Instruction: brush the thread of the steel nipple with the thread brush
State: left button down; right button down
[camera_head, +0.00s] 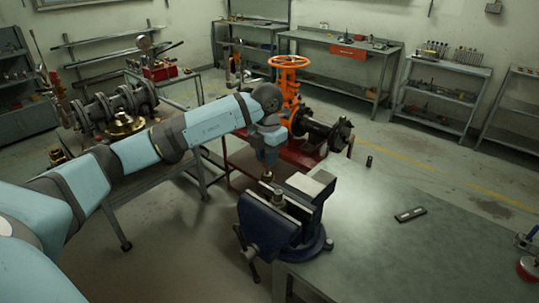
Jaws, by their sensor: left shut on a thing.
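My left arm reaches in from the left. My left gripper (268,160) points down just above the blue bench vise (270,222). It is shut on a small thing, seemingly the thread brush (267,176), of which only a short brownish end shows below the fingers. A short metal piece, seemingly the steel nipple (278,198), stands upright at the vise jaws. The brush end is just above and left of it; I cannot tell whether they touch. The thread is too small to make out. My right gripper is not in view.
The vise sits at the left corner of a grey workbench (400,250). A small dark cylinder (369,160) and a flat dark piece (410,214) lie on it. A red round thing (528,268) is at the right edge. An orange handwheel valve (288,75) stands behind.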

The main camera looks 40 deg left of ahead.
pick_arm(q)
jog(key=shift+f+b, duration=0.3)
jog(key=shift+f, duration=0.3)
notch_tip(320, 180, down, 2)
jog(key=shift+f+b, duration=0.1)
jog(key=shift+b, duration=0.55)
jog(key=shift+f+b, duration=0.4)
jog(key=shift+f, duration=0.15)
jog(key=shift+d, duration=0.1)
jog(key=shift+d, duration=0.35)
